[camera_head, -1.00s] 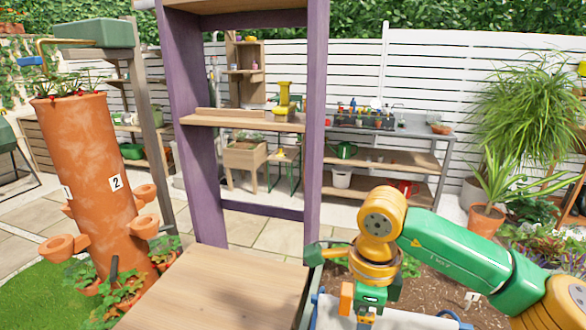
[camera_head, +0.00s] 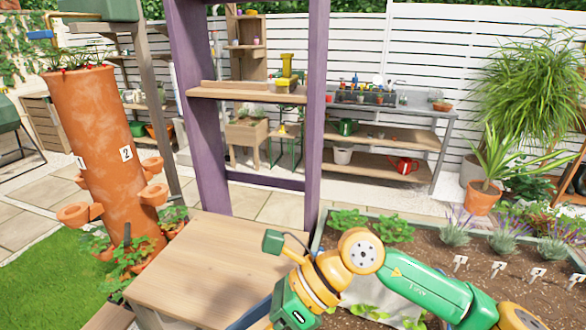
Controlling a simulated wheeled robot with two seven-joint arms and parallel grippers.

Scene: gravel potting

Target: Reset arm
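My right arm (camera_head: 425,290) is green and orange and comes in from the lower right. Its wrist (camera_head: 318,284) hangs over the front right corner of the wooden table top (camera_head: 210,265), beside the planting bed (camera_head: 460,265). The lower end of the wrist is cut off by the bottom edge, so the fingers of my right gripper are out of the picture. My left arm and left gripper are not in view.
A purple-posted wooden frame (camera_head: 316,120) stands behind the table. A terracotta tower planter (camera_head: 100,130) stands at the left. The bed holds plants and white numbered markers (camera_head: 499,267). The visible table top is bare.

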